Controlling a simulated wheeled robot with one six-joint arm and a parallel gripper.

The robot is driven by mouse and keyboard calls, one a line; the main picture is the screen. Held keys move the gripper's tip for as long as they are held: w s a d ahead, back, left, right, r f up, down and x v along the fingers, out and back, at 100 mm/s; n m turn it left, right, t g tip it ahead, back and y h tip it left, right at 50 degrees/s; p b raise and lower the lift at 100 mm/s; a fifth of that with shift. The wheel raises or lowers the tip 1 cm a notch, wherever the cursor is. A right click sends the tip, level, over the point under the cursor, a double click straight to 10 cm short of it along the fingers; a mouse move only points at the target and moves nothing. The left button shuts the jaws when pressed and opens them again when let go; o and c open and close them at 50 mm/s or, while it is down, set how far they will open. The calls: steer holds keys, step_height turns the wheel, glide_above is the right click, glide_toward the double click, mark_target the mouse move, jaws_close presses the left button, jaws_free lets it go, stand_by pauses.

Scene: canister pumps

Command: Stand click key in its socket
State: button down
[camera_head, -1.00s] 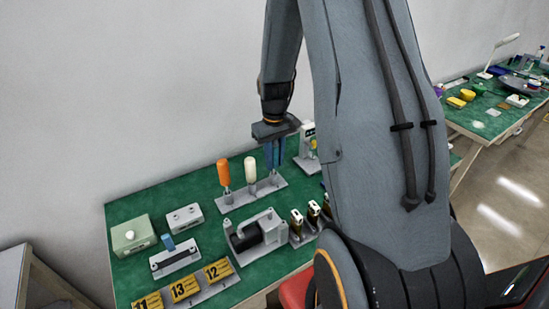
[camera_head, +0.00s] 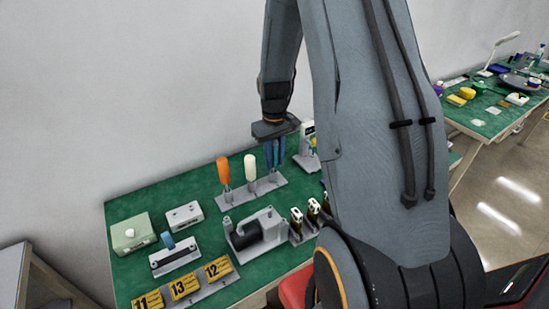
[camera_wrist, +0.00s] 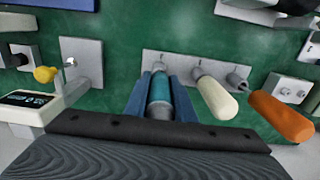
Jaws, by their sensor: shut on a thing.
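The click key, which I take to be the teal-handled tool (camera_wrist: 160,88), stands between the two blue fingers of my gripper (camera_head: 274,153). My gripper is shut on its handle, and the fingers also show in the wrist view (camera_wrist: 162,98). The key is about upright over one end of the grey rack (camera_head: 233,202), beside the white-handled tool (camera_head: 250,170) and the orange-handled tool (camera_head: 223,170). The rack also shows in the wrist view (camera_wrist: 200,66). The fingers and handle hide the key's lower end, so I cannot tell how deep it sits in the socket.
A grey pump (camera_head: 262,228) stands in front of the rack. Numbered yellow blocks (camera_head: 184,286), a green box (camera_head: 132,233) and a grey box (camera_head: 184,215) are at the left. A white device (camera_head: 308,145) stands close right of my gripper. The wall is behind.

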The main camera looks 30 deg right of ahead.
stand_by(0.4)
steer(key=c, duration=1.4)
jaws_free()
step_height(320, 180, up, 8)
steer(key=shift+f+b, duration=0.2)
steer(key=shift+b, duration=0.9)
steer(key=shift+s, duration=0.1)
